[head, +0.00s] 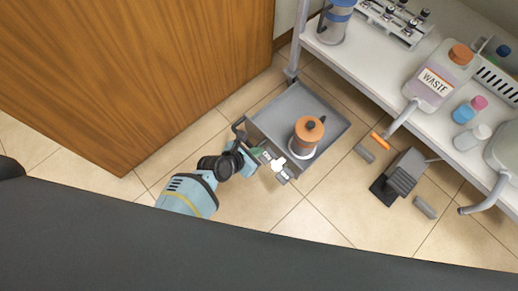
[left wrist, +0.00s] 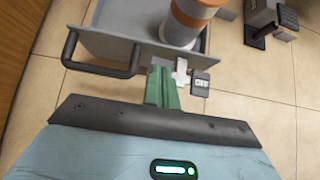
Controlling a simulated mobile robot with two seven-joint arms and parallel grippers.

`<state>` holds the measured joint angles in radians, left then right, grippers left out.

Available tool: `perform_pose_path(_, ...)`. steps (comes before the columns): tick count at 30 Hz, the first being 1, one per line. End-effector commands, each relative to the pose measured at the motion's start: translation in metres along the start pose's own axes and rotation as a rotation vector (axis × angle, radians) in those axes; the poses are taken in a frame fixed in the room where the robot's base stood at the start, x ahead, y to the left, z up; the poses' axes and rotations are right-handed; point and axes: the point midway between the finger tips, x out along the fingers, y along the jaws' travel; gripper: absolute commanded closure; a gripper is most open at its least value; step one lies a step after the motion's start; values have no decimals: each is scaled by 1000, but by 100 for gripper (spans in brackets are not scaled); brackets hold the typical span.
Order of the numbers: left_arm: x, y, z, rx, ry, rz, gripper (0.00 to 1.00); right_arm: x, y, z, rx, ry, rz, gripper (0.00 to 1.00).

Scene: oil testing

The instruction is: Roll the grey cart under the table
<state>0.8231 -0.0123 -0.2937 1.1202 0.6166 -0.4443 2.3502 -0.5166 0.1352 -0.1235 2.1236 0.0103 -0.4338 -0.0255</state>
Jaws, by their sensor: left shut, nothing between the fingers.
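The grey cart (head: 325,97) is a low tray on the tiled floor, its far end close to the white table (head: 353,47). An orange and white canister (head: 307,135) stands in it. The cart's dark handle (head: 239,130) is on its near left side; the handle also shows in the left wrist view (left wrist: 104,66). My left gripper (head: 280,166) is shut and empty at the cart's near edge, to the right of the handle. In the left wrist view its fingers (left wrist: 174,78) point at the cart's near wall; I cannot tell whether they touch it. My right gripper is not in view.
A wooden cabinet (head: 140,70) stands to the left. On the floor right of the cart are a grey pedal-like device (head: 402,175) and small grey blocks (head: 365,153). The table holds a waste bottle (head: 436,80) and small bottles. Bare tiles lie in front of the cart.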

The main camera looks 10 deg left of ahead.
Motion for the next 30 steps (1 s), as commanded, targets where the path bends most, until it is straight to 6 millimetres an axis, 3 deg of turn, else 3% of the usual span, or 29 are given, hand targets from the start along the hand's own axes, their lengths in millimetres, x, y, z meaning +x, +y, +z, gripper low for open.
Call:
perform_pose_path(7,44,0,-5,1,3,-1,100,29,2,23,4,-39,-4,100)
perform_pose_path(15,75,0,-3,1,2,-1,100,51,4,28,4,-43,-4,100)
perform_pose_path(30,83,0,-1,2,0,1,100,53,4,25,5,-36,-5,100)
